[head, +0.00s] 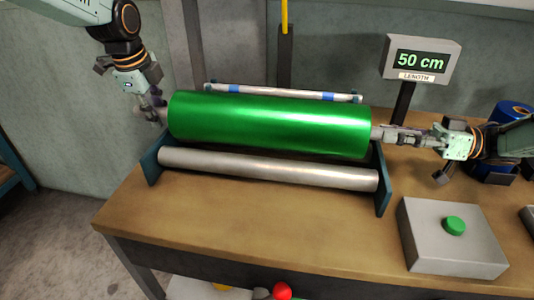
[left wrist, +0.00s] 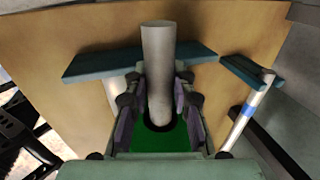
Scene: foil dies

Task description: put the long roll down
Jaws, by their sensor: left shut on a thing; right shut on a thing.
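The long roll (head: 270,123) is shiny green foil with pale core ends, lying level across the two-roller stand. Its silver front roller (head: 270,170) and rear roller (head: 285,93) with blue bands show either side of the roll. I cannot tell whether the roll touches them. My left gripper (head: 157,108) is shut on the left core end. In the left wrist view the grey core (left wrist: 158,70) stands between the fingers of my left gripper (left wrist: 150,100), with green foil (left wrist: 150,139) below. My right gripper (head: 385,134) is shut on the right core end.
The stand has dark teal end plates (head: 384,190) on a wooden bench (head: 240,225). A display (head: 421,60) reading "50 cm" stands behind right. A grey box with a green button (head: 454,225) sits at front right. A blue roll (head: 513,112) is partly hidden by my right arm.

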